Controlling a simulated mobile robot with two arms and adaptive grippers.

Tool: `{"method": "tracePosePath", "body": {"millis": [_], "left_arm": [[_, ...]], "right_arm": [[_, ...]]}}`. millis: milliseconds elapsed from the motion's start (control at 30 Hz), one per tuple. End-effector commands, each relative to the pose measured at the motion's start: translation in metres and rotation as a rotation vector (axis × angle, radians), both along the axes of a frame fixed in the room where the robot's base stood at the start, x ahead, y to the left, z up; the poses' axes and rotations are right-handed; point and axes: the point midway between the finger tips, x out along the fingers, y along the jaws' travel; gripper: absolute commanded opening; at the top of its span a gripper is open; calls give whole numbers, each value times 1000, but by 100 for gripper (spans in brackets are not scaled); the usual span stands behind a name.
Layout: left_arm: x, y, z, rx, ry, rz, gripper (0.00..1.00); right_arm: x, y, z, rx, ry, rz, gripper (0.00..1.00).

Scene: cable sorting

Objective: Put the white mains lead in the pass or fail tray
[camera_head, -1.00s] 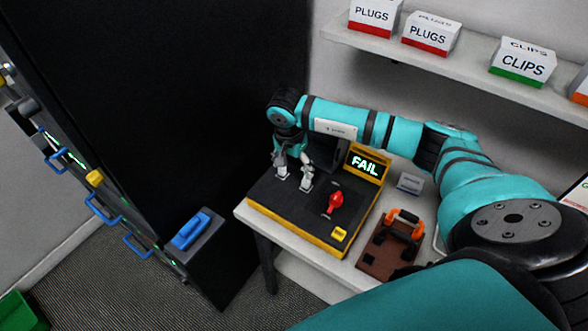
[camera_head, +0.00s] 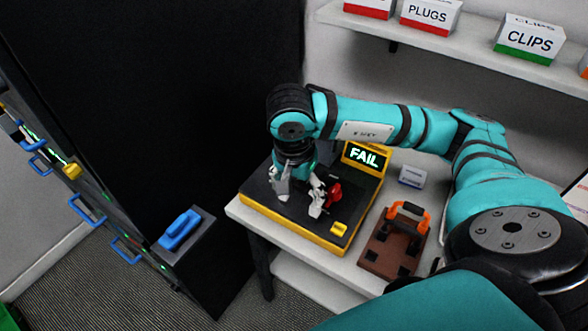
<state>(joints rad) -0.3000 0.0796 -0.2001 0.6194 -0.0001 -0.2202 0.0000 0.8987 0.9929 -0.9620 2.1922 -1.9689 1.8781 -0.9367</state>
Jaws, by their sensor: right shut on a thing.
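The tester (camera_head: 290,225) has a dark top and yellow edge; its screen (camera_head: 364,157) reads FAIL. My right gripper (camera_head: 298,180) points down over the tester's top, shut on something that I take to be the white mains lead. White pieces (camera_head: 317,197) show below the wrist, the right one tilted beside the red lever (camera_head: 332,192). I cannot tell clearly which white parts are lead and which are fingers, or whether they touch the tester. My left gripper is not in view. No tray marked pass or fail can be made out.
A brown board (camera_head: 380,255) with an orange-handled tool (camera_head: 408,220) lies right of the tester. A small box (camera_head: 412,176) stands behind it. A tall black cabinet (camera_head: 160,110) with blue handles stands left. Labelled boxes (camera_head: 530,40) line the shelf above. A green edge (camera_head: 8,313) shows bottom left.

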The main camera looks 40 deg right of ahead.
Motion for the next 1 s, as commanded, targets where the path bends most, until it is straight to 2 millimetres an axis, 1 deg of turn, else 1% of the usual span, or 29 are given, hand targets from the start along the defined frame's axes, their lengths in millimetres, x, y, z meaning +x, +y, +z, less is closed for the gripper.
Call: {"method": "tracePosePath", "body": {"millis": [33,100,267,700,1000], "left_arm": [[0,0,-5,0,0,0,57],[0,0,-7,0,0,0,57],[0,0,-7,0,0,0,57],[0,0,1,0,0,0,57],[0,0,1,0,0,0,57]], "right_arm": [[-7,4,-1,1,-2,2,40],[-13,7,1,0,-2,1,40],[-22,11,7,0,-3,-1,40],[-23,11,32,0,-2,-1,40],[-23,11,33,0,-1,-1,40]]}}
